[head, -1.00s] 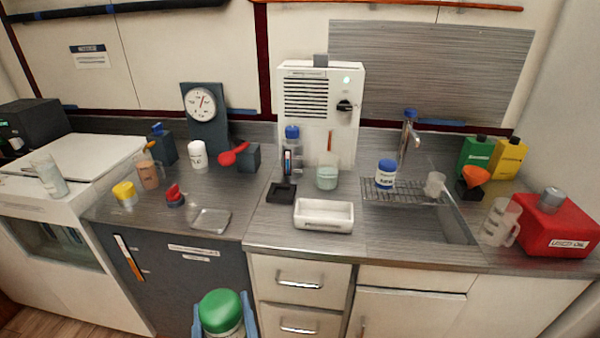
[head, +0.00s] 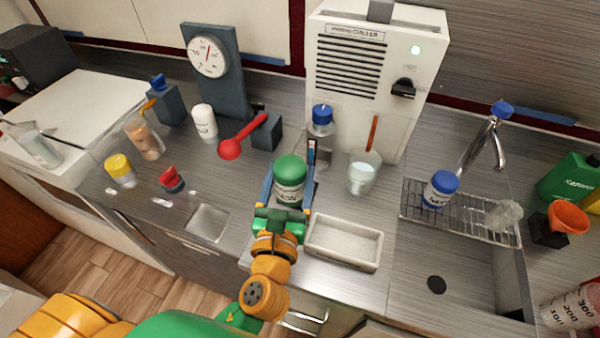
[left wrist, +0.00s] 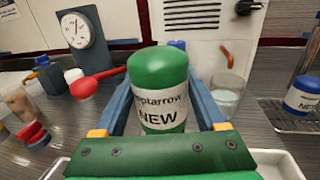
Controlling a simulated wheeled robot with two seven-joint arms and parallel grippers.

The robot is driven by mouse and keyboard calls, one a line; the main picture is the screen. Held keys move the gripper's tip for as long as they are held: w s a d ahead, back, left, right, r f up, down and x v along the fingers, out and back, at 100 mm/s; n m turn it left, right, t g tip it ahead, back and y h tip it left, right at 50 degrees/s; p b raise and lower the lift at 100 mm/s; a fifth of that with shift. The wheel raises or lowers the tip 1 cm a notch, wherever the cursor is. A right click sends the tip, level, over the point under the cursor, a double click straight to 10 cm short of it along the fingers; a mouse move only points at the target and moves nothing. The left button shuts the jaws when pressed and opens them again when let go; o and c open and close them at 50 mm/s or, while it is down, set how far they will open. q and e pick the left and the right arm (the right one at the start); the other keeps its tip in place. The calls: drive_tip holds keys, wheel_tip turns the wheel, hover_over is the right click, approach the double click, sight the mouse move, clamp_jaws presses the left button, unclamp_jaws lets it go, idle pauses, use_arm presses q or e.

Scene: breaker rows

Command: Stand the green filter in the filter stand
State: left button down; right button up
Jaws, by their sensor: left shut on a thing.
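The green filter (head: 289,182) has a green top and a white label reading "NEW"; it also shows in the left wrist view (left wrist: 158,90). My left gripper (head: 287,188) is shut on it, with a blue finger on each side, and holds it roughly upright at the counter's front. Behind it, a slim dark upright (head: 312,157) shows, which seems to belong to the black filter stand. The stand's base is mostly hidden by the filter and gripper, so I cannot tell whether they touch. My right gripper is not in view.
A white tray (head: 371,262) lies right of the gripper. Behind stand a blue-capped bottle (head: 322,118), a glass beaker (head: 363,174) and the white chiller (head: 372,82). The sink rack (head: 470,225) holds a blue-capped jar (head: 440,189).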

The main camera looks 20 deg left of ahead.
use_arm(q)
drive_tip(key=w+f+b, duration=0.1)
drive_tip(key=w+f, duration=0.2)
drive_tip(key=w+a+f+b, duration=0.1)
drive_tip(key=w+f+b, duration=0.1)
drive_tip(key=w+f, duration=0.1)
drive_tip(key=w+f+b, duration=0.1)
drive_tip(key=w+f, duration=0.2)
drive_tip(key=f, duration=0.1)
drive_tip(key=shift+a+f, duration=0.1)
drive_tip(key=shift+a, duration=0.1)
drive_tip(key=shift+s+f+b, duration=0.2)
drive_tip(key=shift+f+b, duration=0.15)
drive_tip(key=shift+w, duration=0.1)
